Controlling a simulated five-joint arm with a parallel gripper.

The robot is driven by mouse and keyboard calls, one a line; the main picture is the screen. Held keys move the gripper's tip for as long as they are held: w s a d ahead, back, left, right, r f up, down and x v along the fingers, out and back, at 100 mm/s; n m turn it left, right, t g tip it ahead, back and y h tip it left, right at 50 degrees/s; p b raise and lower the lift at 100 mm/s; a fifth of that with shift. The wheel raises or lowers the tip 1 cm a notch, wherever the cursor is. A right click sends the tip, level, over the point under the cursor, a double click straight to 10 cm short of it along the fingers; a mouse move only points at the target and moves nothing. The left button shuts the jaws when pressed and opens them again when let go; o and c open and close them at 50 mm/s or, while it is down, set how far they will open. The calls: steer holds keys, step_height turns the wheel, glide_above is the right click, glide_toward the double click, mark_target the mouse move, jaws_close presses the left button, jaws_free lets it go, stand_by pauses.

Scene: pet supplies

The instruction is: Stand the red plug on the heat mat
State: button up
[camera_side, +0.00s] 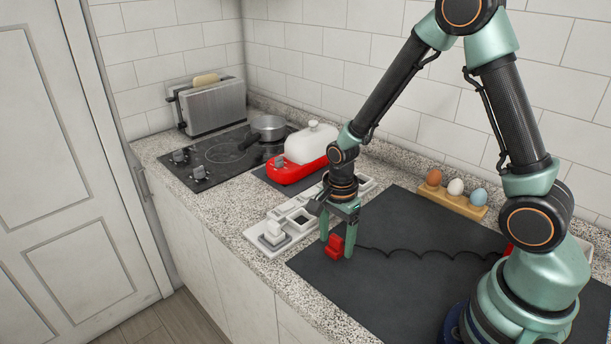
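The red plug (335,246) is low at the near left edge of a large dark mat (410,285). My gripper (337,246) points down over it, with one finger on each side. The fingers are apart. I cannot tell whether they press on the plug or whether it touches the mat. A black wavy cord (430,253) runs right from near the plug. A smaller dark mat (262,175) lies under a red appliance with a white lid (298,158). I cannot tell which mat is the heat mat.
A white socket strip (256,238) with a white plug (273,232) lies left of my gripper. Behind are a hob (215,166) with a pot (268,128) and a toaster (210,103). A wooden egg holder (452,201) stands near the wall. The large mat's middle is mostly clear.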

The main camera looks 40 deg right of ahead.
steer(key=shift+r, duration=0.1)
step_height(320, 180, up, 11)
step_height(320, 180, up, 8)
steer(key=n+t, duration=0.3)
steer(key=n, duration=0.5)
glide_above(336, 237)
steer(key=s, duration=0.3)
steer(key=s+r+n+t, duration=0.1)
steer(key=n, duration=0.2)
steer(key=s+r+n, duration=0.1)
steer(key=n, duration=0.2)
steer(key=s+r+n+t, duration=0.1)
steer(key=r+n, duration=0.1)
steer(key=n, duration=0.2)
steer(key=shift+s+r+t, duration=0.1)
steer(key=shift+s+t, duration=0.2)
